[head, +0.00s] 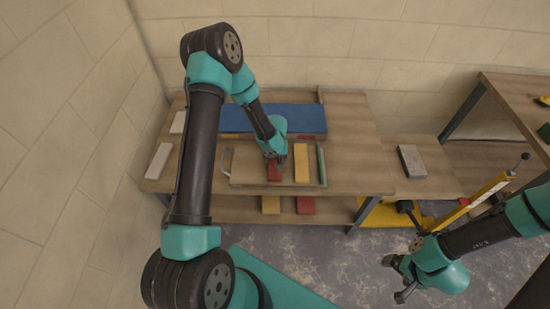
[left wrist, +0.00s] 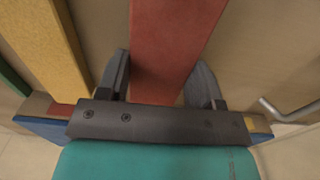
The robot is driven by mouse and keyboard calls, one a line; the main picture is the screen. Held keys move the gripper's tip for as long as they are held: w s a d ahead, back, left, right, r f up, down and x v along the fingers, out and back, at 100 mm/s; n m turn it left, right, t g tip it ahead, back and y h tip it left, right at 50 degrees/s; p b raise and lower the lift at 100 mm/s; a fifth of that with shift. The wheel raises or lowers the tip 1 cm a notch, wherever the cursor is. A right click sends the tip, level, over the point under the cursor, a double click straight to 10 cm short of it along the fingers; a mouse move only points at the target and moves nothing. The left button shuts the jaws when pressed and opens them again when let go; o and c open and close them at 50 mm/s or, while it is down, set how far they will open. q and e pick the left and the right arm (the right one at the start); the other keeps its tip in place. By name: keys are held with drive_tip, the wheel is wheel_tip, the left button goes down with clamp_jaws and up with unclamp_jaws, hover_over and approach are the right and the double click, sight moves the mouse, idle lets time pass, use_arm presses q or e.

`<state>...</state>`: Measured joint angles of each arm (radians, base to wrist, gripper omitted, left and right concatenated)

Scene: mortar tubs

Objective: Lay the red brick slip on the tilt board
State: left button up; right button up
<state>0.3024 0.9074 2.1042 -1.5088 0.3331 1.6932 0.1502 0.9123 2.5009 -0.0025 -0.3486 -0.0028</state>
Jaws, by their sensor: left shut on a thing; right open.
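The red brick slip (head: 274,173) lies lengthwise on or just above a wooden board with a handle (head: 245,177). My left gripper (head: 276,159) reaches down over it and is shut on it. In the left wrist view the red brick slip (left wrist: 170,40) runs between the two fingers. I cannot tell if its underside touches the board. A blue panel (head: 285,118) lies behind on the table; I cannot tell which of these two is the tilt board. My right gripper (head: 398,278) is open and empty, low at the right, away from the table.
A yellow slip (head: 301,163) and a green bar (head: 321,164) lie right of the red slip. Pale blocks (head: 159,160) lie at the table's left. A grey block (head: 411,161) sits on a side table. More slips (head: 271,205) show on the lower shelf. A yellow frame (head: 478,198) stands at right.

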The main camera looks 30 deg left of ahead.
use_arm(q)
drive_tip(key=shift+f, duration=0.5)
idle(0.3)
drive_tip(key=o, duration=1.3)
drive_tip(key=shift+c, duration=0.2)
wheel_tip(320, 180, up, 18)
drive_tip(key=shift+f, duration=0.25)
drive_tip(key=s+d+f+m+h, duration=0.2)
drive_tip(key=s+d+f, duration=0.3)
drive_tip(key=s+f, duration=0.2)
drive_tip(key=s+d+f+m+h, duration=0.1)
drive_tip(key=s+d+f, duration=0.5)
drive_tip(key=s, duration=0.6)
wheel_tip(320, 180, down, 2)
drive_tip(key=shift+f+m+t+h, duration=0.2)
drive_tip(key=shift+m+t+h, duration=0.2)
drive_tip(key=shift+m, duration=0.1)
